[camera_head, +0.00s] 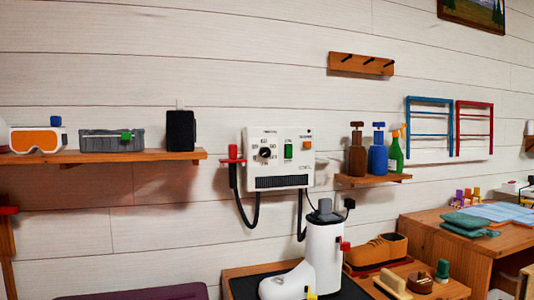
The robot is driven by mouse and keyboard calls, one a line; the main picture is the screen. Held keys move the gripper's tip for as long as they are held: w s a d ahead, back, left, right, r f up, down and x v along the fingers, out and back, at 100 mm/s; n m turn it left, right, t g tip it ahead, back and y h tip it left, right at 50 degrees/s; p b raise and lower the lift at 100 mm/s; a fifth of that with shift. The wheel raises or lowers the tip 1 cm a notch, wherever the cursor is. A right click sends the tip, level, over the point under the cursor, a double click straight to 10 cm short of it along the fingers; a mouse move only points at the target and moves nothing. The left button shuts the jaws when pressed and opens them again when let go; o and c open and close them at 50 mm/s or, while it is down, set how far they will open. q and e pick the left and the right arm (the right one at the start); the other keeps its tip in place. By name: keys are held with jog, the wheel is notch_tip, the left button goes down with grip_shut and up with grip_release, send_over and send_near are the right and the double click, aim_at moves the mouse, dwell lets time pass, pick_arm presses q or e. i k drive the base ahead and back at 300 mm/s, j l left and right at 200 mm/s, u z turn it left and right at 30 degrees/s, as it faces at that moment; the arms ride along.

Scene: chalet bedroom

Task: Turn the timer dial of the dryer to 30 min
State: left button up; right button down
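The dryer (279,166) is a white box on the plank wall near the middle of the head view. Its timer dial (265,153) is a round black knob on the left part of the front panel, with small dark markings around it. The markings and the dial's exact setting are too small to read. A green switch (288,151) sits right of the dial, and a small orange part (307,145) is further right. A dark grille (281,182) runs along the bottom. Black hoses (250,215) hang below. Neither gripper shows in this view.
A white boot (323,250) with a grey top stands below the dryer on a dark mat. Goggles (38,138) sit on the left wall shelf (90,156). Bottles (378,150) stand on the right shelf (375,179). Wall space directly around the dryer is mostly clear.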

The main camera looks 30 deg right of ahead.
aim_at(265, 152)
jog(key=k+l, duration=0.1)
jog(key=l, duration=1.05)
jog(key=k+l, duration=0.15)
jog(key=l, duration=0.45)
jog(key=z, duration=0.05)
